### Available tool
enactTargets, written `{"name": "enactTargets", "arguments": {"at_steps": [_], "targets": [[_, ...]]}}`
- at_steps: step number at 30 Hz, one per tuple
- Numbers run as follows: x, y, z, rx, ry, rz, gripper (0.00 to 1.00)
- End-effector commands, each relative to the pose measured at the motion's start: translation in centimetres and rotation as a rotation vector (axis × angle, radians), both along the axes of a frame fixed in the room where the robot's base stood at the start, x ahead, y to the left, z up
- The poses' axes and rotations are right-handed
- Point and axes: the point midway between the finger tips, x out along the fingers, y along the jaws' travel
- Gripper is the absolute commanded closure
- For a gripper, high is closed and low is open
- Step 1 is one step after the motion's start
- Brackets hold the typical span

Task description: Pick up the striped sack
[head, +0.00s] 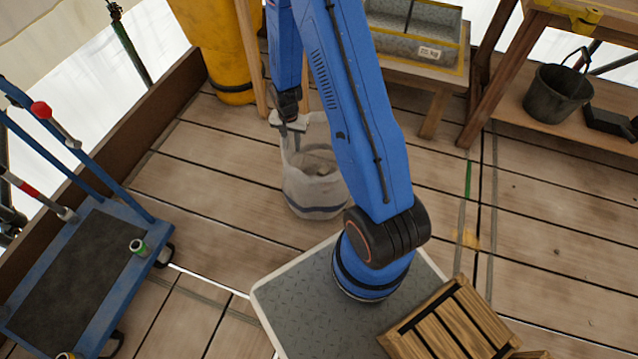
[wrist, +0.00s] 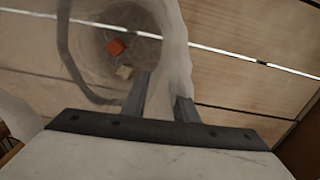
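The striped sack (head: 315,190) is pale, round and open-topped, with a dark band around its lower part. It appears upright on the plank floor, left of my arm. My gripper (head: 291,127) is at its raised left rim. In the wrist view the sack wall (wrist: 178,45) runs between the two fingers of my gripper (wrist: 160,103). Cloth fills the gap, so the fingers look shut on it, though finger contact is not fully clear. Inside the sack lie an orange piece (wrist: 116,47) and a tan piece (wrist: 124,72).
A blue cart (head: 80,270) stands at the left. A yellow cylinder (head: 225,45) is behind. A bench with a grey tray (head: 415,45) and a shelf with a dark bucket (head: 556,93) stand at the back right. A wooden crate (head: 455,325) is in front. Floor right of my arm is clear.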

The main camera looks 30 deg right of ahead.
Motion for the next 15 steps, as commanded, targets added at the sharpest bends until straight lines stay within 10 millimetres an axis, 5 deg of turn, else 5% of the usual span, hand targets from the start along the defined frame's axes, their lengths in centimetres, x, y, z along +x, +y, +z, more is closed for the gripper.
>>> {"name": "enactTargets", "arguments": {"at_steps": [7, 15], "targets": [[-0.1, 0.3, -2.9, 0.0, 0.003, 0.0, 0.74], [0.0, 0.3, -3.6, 0.0, 0.0, 0.0, 0.74]]}}
